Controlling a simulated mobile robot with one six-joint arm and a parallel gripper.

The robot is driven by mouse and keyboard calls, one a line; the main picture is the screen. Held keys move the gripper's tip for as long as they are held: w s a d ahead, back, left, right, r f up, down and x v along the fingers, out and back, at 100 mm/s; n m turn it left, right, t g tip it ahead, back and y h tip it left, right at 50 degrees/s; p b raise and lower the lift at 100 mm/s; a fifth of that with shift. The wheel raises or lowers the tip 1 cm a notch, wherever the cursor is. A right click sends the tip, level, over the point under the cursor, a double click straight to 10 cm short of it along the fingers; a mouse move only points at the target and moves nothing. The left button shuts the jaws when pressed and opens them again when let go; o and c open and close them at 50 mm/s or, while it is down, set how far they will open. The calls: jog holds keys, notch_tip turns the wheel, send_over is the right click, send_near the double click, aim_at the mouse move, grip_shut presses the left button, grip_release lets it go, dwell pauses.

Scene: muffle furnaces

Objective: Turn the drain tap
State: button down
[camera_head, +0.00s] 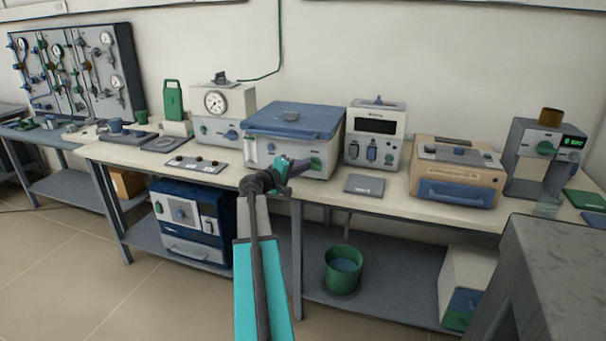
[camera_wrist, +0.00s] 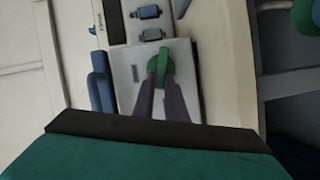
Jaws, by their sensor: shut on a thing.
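The drain tap shows as a green handle (camera_wrist: 160,62) on a pale grey plate (camera_wrist: 128,75) in the wrist view. In the head view, the green handle (camera_head: 316,163) is at the right of the front of a white bath with a blue lid (camera_head: 292,122). My gripper (camera_head: 303,166) reaches this front from the near side. In the wrist view, the two dark purple fingers of my gripper (camera_wrist: 159,82) are shut on the green handle, one on each side. The fingers hide the handle's lower end.
A green bucket (camera_head: 342,270) with blue contents stands on the lower shelf. A blue bar handle (camera_wrist: 101,88) is beside the grey plate. A white device with a dark display (camera_head: 376,139) stands right of the bath, and a flat grey pad (camera_head: 363,184) lies before it.

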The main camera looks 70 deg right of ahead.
jog(key=shift+d+f+n+h+b, duration=0.1)
jog(key=shift+f+n+h+b, duration=0.15)
jog(key=shift+n+b, duration=0.45)
jog(key=shift+f+n+h+b, duration=0.1)
jog(key=shift+n+h+b, duration=0.3)
jog(key=shift+n, duration=0.4)
jog(key=shift+g, duration=0.3)
jog(key=c, duration=1.8)
grip_release()
jog(key=shift+s, duration=0.1)
jog(key=shift+w+a, duration=0.2)
jog(key=shift+a, duration=0.15)
jog(key=v, duration=1.3)
